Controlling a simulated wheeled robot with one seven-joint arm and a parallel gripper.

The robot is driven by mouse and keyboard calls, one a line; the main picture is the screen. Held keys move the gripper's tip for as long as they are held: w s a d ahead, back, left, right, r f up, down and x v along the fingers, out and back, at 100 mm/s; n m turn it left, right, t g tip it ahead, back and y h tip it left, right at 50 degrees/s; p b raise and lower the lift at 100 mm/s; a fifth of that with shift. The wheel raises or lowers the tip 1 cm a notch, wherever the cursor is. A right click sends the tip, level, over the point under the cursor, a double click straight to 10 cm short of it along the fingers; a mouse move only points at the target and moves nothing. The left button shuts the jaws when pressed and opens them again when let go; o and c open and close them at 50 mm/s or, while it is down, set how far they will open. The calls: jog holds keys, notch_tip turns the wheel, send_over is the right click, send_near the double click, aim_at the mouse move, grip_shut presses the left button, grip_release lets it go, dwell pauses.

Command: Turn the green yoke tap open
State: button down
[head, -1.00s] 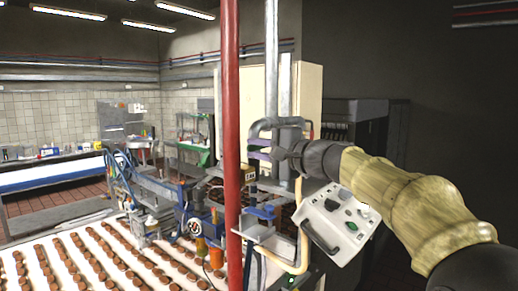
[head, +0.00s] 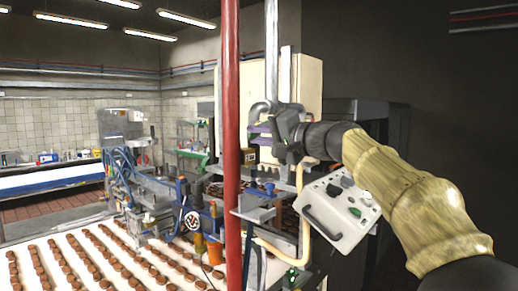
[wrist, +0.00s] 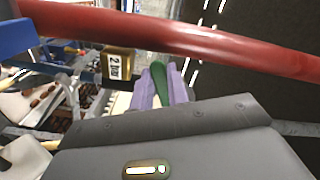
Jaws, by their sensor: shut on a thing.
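The green yoke tap handle (wrist: 160,82) shows in the wrist view as a dark green bar between my two purple fingers. My gripper (wrist: 163,88) is shut on it. In the head view my gripper (head: 262,134) is just right of the red post, in front of the cream cabinet. Its purple fingers point left. I cannot make out the green handle in the head view, and the rest of the tap is hidden.
A red post (head: 230,150) stands close to my fingers and crosses the wrist view (wrist: 180,35). A small labelled box (wrist: 118,64) is left of the fingers. A control panel (head: 340,212) lies below my arm. A conveyor with rows of biscuits (head: 95,250) fills the lower left.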

jog(key=w+f+n+b, duration=0.1)
jog(key=n+b, duration=0.1)
jog(key=n, duration=0.1)
jog(key=d+f+n+b, duration=0.1)
jog(key=n+b, duration=0.1)
jog(key=n, duration=0.1)
jog(key=w+d+f+n+b, duration=0.1)
jog(key=n+b, duration=0.1)
jog(key=n, duration=0.2)
jog(key=shift+w+b, duration=0.3)
jog(key=shift+b, duration=0.05)
jog(key=shift+w+d+f+n, duration=0.1)
jog(key=shift+w+d+n, duration=0.15)
jog(key=shift+n, duration=0.65)
jog(key=shift+w+d+n, duration=0.15)
jog(key=shift+w+n, duration=0.15)
jog(key=shift+n, duration=0.6)
jog(key=c, duration=1.4)
grip_release()
jog(key=shift+o, duration=0.2)
